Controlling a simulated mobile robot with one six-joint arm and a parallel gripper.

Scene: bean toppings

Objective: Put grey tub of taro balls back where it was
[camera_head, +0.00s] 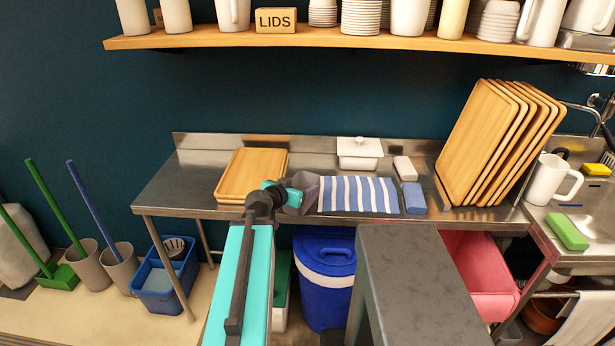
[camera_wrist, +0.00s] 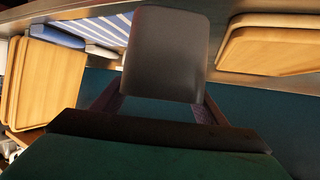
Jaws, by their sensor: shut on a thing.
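The grey tub (camera_wrist: 165,55) fills the upper middle of the wrist view, between the two dark fingers of my gripper (camera_wrist: 156,104). My gripper is shut on it. In the head view the tub (camera_head: 306,190) shows as a small grey shape at the end of my teal gripper (camera_head: 292,197), over the front of the steel counter (camera_head: 180,190), between the stacked wooden trays and the striped cloth. Its contents are not visible. I cannot tell whether it touches the counter.
Flat wooden trays (camera_head: 252,172) lie left of the tub, and a blue-striped cloth (camera_head: 358,194) lies right of it. A white lidded container (camera_head: 359,152) stands behind. Upright wooden trays (camera_head: 490,140) lean farther right. A shelf (camera_head: 200,42) hangs above; a blue bin (camera_head: 325,290) stands below.

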